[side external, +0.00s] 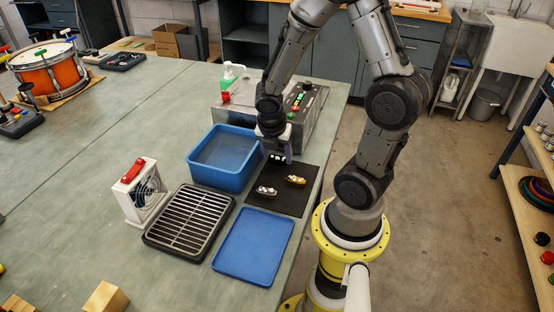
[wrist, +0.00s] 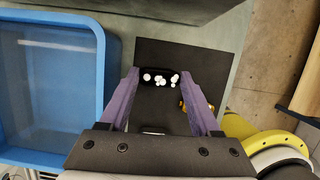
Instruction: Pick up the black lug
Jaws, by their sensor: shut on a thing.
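The black lug (wrist: 160,78), dark with white spots, sits between the purple fingertips of my gripper (wrist: 160,82) in the wrist view. My gripper is shut on it. In the side view my gripper (side external: 278,156) is over the far end of the black mat (side external: 285,205), and only white specks of the lug show below it. I cannot tell whether the lug touches the mat. A silver lug (side external: 266,190) and a gold lug (side external: 296,180) lie on the mat. The gold lug (wrist: 183,105) is partly hidden by a finger in the wrist view.
A blue bin (side external: 218,178) stands left of the mat. A blue tray (side external: 254,246) and a black grated rack (side external: 188,223) lie in front. A metal box with buttons (side external: 318,98) stands behind. A small fan (side external: 140,192) and a drum (side external: 48,75) are farther left.

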